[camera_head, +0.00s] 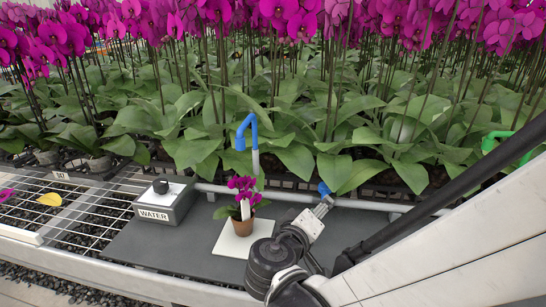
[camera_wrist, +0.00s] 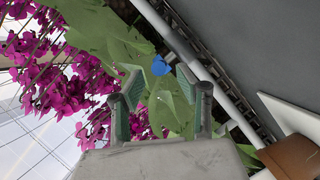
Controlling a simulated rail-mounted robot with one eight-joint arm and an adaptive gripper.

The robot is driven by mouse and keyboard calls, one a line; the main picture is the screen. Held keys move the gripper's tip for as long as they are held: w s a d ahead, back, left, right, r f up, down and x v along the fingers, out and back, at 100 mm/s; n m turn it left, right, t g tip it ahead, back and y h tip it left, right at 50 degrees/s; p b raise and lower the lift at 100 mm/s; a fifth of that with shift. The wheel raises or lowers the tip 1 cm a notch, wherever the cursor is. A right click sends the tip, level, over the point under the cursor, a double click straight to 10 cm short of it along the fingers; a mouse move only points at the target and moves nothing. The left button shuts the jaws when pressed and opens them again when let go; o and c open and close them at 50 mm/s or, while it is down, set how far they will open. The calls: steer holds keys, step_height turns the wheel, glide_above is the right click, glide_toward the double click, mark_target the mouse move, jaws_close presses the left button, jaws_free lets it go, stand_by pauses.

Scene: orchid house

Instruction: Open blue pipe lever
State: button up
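The blue pipe lever (camera_head: 323,188) shows as a small blue piece by the rail pipe in the head view, just beyond my gripper (camera_head: 324,203). In the wrist view the blue lever (camera_wrist: 158,65) lies ahead of the fingertips, near the middle of the gap between them. My gripper (camera_wrist: 160,82) is open there, its two greenish fingers apart with nothing between them. I cannot tell whether a finger touches the lever. Most of the lever's shape is hidden or too small to see.
A blue hooked spout (camera_head: 241,137) stands behind a potted orchid (camera_head: 242,228) on a white tile (camera_head: 222,241). A grey WATER box (camera_head: 165,213) with a black knob is left. A green hooked part (camera_head: 489,143) is at right. Dense orchid leaves lie behind the pipe (camera_head: 290,197).

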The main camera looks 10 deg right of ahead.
steer(key=shift+b+x, duration=0.5)
steer(key=shift+x, duration=1.9)
jaws_close()
